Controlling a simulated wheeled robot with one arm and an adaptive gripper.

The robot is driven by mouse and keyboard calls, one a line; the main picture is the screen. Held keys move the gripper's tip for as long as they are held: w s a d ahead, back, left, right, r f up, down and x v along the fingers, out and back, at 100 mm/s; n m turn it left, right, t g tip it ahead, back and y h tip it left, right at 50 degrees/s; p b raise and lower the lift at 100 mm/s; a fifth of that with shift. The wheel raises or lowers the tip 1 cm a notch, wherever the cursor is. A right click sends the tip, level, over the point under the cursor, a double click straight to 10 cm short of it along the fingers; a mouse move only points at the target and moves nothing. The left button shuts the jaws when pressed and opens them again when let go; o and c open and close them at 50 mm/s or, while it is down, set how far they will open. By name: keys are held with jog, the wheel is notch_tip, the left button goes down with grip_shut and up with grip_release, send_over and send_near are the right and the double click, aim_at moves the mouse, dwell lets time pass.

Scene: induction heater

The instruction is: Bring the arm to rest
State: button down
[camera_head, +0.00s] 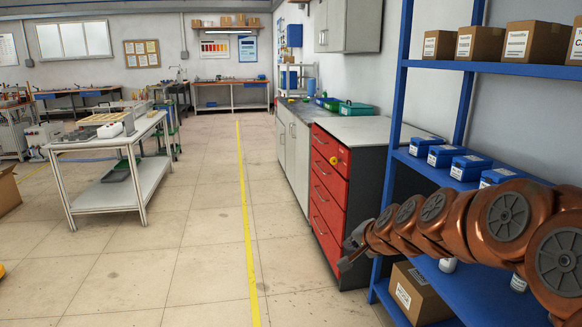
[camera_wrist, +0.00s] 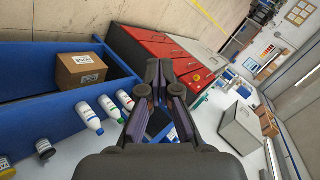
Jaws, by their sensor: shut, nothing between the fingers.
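My copper-coloured arm reaches in from the right edge of the head view, stretched out in front of the blue shelf. My gripper (camera_head: 352,246) is at its far end, near the lower front of the red drawer cabinet (camera_head: 325,190) in the picture. In the wrist view my gripper (camera_wrist: 158,78) shows its two dark fingers close together, with nothing held between them. The red drawer cabinet also shows beyond the fingertips in the wrist view (camera_wrist: 150,50). I cannot tell the exact gap between gripper and cabinet.
The blue shelf (camera_head: 490,70) stands close on the right, with cardboard boxes (camera_head: 478,44), blue boxes (camera_head: 468,167) and a low box (camera_head: 418,292). Bottles (camera_wrist: 89,117) stand on it in the wrist view. A white cart (camera_head: 150,185) stands left. The floor between is clear.

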jog(key=s+d+r+n+g+h+p, duration=0.1)
jog(key=s+r+n+g+p, duration=0.1)
jog(key=s, duration=1.2)
jog(key=s+d+r+n+g+h+p, duration=0.1)
jog(key=s+n+g+p, duration=0.3)
jog(key=s, duration=1.1)
jog(key=s+d+r+n+g+h+p, duration=0.1)
jog(key=s+r+g+p, duration=0.3)
jog(key=s, duration=1.1)
jog(key=n+g+p, duration=0.1)
jog(key=p, duration=0.2)
jog(key=shift+n, duration=0.4)
jog(key=shift+s+a, duration=0.1)
